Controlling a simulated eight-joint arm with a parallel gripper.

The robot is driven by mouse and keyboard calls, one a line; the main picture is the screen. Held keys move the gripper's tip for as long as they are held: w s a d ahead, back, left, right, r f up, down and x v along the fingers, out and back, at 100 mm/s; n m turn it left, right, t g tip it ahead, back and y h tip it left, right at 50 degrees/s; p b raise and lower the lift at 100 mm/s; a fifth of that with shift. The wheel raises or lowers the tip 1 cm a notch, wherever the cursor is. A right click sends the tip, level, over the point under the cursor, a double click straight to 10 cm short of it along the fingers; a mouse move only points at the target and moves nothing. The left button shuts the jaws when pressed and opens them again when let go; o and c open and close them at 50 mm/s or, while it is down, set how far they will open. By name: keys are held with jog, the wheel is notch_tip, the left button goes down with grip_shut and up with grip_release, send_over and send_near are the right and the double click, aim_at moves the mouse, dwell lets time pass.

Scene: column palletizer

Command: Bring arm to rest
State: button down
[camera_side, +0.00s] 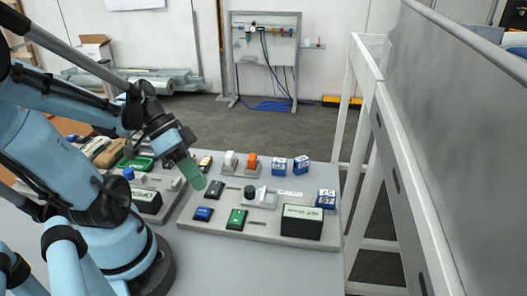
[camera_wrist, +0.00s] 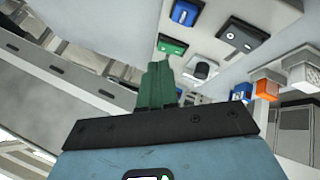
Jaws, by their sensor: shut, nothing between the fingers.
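My gripper (camera_side: 198,182) is at the end of my blue arm in the side view, over the left part of the grey component board (camera_side: 265,234). Its green fingers point down and to the right. In the wrist view my gripper (camera_wrist: 158,72) shows its green fingers pressed together, with nothing between them. The fingertips look above the board, near a black block (camera_side: 214,189) and a blue block (camera_side: 203,213); the exact gap cannot be told.
A second board with a black box (camera_side: 146,201) lies left. A white frame (camera_side: 357,150) stands right.

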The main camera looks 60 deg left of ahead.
jog(key=shift+w, duration=0.1)
jog(key=shift+w+d+f+y, duration=0.1)
jog(key=shift+w+f+y, duration=0.1)
jog(key=shift+y, duration=0.1)
jog(key=w+d+r+n+t+y, duration=0.3)
jog(key=w+d+r+n+y, duration=0.1)
jog(key=w, duration=0.6)
jog(key=shift+w+d+t+y, duration=0.4)
jog(key=shift+d+y, duration=0.5)
jog(key=shift+y, duration=0.2)
